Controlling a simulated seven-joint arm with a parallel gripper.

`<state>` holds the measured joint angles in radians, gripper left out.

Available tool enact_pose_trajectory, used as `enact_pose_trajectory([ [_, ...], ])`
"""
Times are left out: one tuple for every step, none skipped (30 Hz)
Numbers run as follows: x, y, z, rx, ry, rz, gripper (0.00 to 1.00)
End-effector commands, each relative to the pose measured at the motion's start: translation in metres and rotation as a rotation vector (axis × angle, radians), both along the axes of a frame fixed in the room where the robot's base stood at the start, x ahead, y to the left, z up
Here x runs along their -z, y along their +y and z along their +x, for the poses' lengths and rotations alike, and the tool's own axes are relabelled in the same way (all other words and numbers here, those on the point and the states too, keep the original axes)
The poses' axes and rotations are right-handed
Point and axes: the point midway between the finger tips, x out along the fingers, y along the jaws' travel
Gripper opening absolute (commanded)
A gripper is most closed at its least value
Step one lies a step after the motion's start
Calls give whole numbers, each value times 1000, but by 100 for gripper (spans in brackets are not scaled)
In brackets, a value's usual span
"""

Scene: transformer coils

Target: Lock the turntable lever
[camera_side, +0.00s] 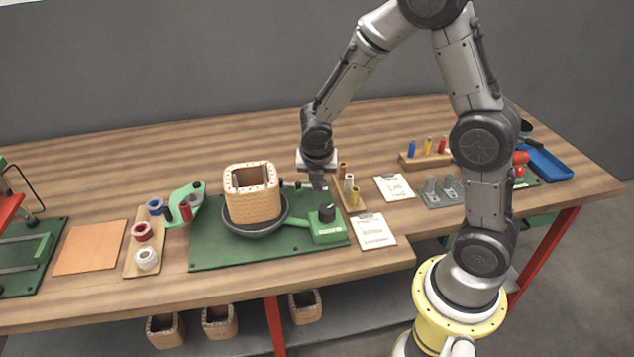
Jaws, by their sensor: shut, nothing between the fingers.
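The turntable (238,228) is a dark round dish on a green base plate (215,255). A tan, open-topped coil former (253,203) stands upright on it. To its right is a green block (327,232) with a black knob (327,212) and a green bar reaching toward the turntable. Which part is the lever, and its position, I cannot tell for sure. My gripper (318,184) points down above the back right of the base plate, behind the knob and right of the coil former. It is shut and holds nothing. Its fingertips are small and dark here.
A rack of small spools (350,188) stands close to the right of my gripper. White cards (372,231) lie at right. A spool board (144,247) and an orange sheet (90,247) lie at left. The back of the wooden table (200,140) is clear.

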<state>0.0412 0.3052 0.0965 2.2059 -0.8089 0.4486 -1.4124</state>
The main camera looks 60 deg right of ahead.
Motion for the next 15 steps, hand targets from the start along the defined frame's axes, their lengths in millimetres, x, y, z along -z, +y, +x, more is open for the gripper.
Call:
enact_pose_trajectory([
  [1,-6,3,3,2,1,0],
  [1,-8,4,4,2,1,0],
  [0,-11,6,3,1,0,0],
  [0,-13,7,1,1,1,0],
  [0,-14,8,0,1,0,0],
  [0,-15,9,0,1,0,0],
  [0,-16,9,-1,2,0,0],
  [0,-16,9,-1,2,0,0],
  [0,-17,9,-1,2,0,0],
  [0,-17,10,-1,2,0,0],
  [0,-17,10,-1,2,0,0],
  [0,-17,10,-1,2,0,0],
  [0,-17,10,-1,2,0,0],
  [0,-17,9,-1,2,0,0],
  [0,-17,9,-1,2,0,0],
])
